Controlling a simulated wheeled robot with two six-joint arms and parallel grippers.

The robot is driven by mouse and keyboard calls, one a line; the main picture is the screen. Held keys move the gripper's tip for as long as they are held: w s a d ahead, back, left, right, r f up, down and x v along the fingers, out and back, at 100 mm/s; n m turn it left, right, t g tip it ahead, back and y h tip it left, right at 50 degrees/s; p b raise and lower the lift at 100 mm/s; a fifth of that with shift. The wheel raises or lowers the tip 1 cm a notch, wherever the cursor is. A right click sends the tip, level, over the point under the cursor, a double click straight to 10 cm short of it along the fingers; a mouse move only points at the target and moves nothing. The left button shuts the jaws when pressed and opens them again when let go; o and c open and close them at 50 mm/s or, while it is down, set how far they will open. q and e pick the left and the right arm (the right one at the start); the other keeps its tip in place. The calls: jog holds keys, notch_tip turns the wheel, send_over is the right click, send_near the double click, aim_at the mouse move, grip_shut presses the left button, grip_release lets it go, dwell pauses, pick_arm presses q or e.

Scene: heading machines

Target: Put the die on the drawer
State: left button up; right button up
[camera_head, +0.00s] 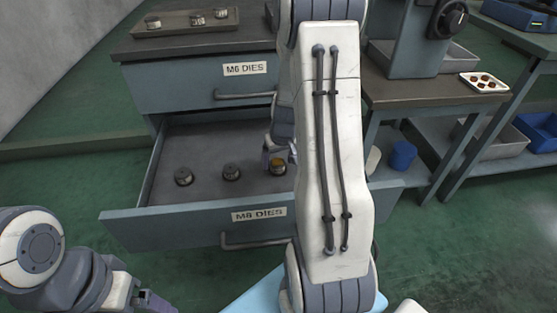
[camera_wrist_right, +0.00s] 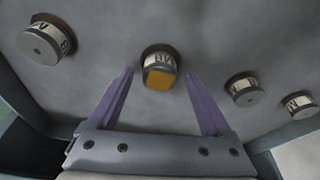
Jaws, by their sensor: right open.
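The open drawer labelled M8 DIES (camera_head: 180,222) holds several round grey dies, including one at the left (camera_head: 183,176) and one in the middle (camera_head: 231,172). A die with an orange-yellow face (camera_head: 278,167) stands at the right, partly hidden by my arm. My right gripper (camera_head: 279,152) is low in the drawer at this die, mostly hidden in the head view. In the right wrist view, its purple fingers are open, with the orange-marked die (camera_wrist_right: 159,79) between and just beyond the tips. My left gripper (camera_head: 150,301) is at the bottom edge, cut off.
The cabinet top (camera_head: 185,43) bears a tray (camera_head: 180,30) with several dies. The upper drawer labelled M6 DIES (camera_head: 190,88) is shut. At the right, a workbench (camera_head: 415,92) holds a machine (camera_head: 408,45) and a small white tray (camera_head: 484,83).

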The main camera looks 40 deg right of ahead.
aim_at(282, 178)
jog(key=d+p+v, duration=0.1)
jog(key=p+v, duration=0.3)
jog(key=v, duration=0.7)
jog(key=s+a+r+n+g+y, duration=0.1)
jog(key=a+r+n, duration=0.15)
jog(key=a, duration=0.85)
jog(key=s+a+r+n+y, duration=0.1)
jog(key=s+a+r+n, duration=0.15)
jog(key=a, duration=0.85)
jog(key=s+a+r+n+g, duration=0.1)
jog(key=s+a+n, duration=0.5)
jog(key=s+a, duration=0.6)
jog(key=s+g, duration=0.1)
jog(key=s, duration=0.1)
jog(key=shift+s+r, duration=0.3)
jog(key=shift+s, duration=0.05)
notch_tip(282, 178, up, 24)
jog(key=p, duration=2.4)
